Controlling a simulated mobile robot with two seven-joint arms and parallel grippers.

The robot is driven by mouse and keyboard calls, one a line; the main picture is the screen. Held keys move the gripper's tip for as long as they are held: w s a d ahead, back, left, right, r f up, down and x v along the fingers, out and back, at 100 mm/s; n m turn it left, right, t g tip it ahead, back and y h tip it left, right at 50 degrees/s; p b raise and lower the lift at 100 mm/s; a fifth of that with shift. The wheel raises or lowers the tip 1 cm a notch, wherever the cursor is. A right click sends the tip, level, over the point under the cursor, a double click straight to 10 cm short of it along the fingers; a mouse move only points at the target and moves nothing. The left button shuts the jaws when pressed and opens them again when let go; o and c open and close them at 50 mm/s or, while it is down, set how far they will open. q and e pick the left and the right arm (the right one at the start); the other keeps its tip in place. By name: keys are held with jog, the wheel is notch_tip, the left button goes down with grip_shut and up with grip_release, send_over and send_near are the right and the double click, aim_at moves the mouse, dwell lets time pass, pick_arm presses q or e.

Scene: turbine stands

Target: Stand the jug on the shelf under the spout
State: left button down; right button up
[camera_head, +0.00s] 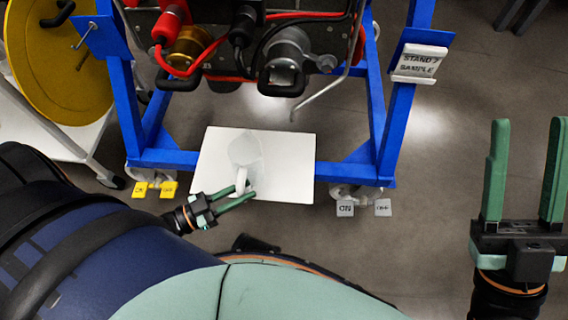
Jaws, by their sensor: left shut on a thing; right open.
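The pale translucent jug (245,150) is over the white shelf (290,180), toward its left-middle part. My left gripper (247,190) reaches in from the lower left and is shut on the jug's white handle. The jug looks upright, but from above I cannot tell whether its base touches the shelf. The thin grey bent spout (322,98) hangs from the machine, right of and farther back than the jug. My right gripper (524,172) is open and empty at the right edge, well away from the shelf.
A blue frame (128,110) carries the machine with red and black hoses. A sign (418,63) hangs on its right post. Yellow pedals (155,189) and grey pedals (363,208) sit at the casters. A yellow disc (65,60) stands at left. Floor right of the frame is clear.

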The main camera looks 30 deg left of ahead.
pick_arm(q)
jog(key=w+d+f+b, duration=0.1)
jog(key=w+d, duration=0.1)
jog(key=w, duration=0.1)
jog(key=w+d+f+b, duration=0.1)
jog(key=w+d+b, duration=0.1)
jog(key=w+d, duration=0.1)
jog(key=w+d+f+b, duration=0.1)
jog(key=w+d+b, duration=0.1)
jog(key=w, duration=0.2)
jog(key=shift+w+d+f, duration=0.2)
jog(key=shift+d+f, duration=0.1)
jog(key=shift+f, duration=0.05)
jog(key=shift+r, duration=0.1)
pick_arm(e)
notch_tip(320, 180, down, 6)
jog(key=shift+w+a, duration=0.2)
jog(key=shift+a, duration=0.25)
pick_arm(q)
jog(key=shift+f, duration=0.2)
jog(key=c, duration=0.7)
grip_release()
pick_arm(e)
jog(key=shift+f, duration=0.1)
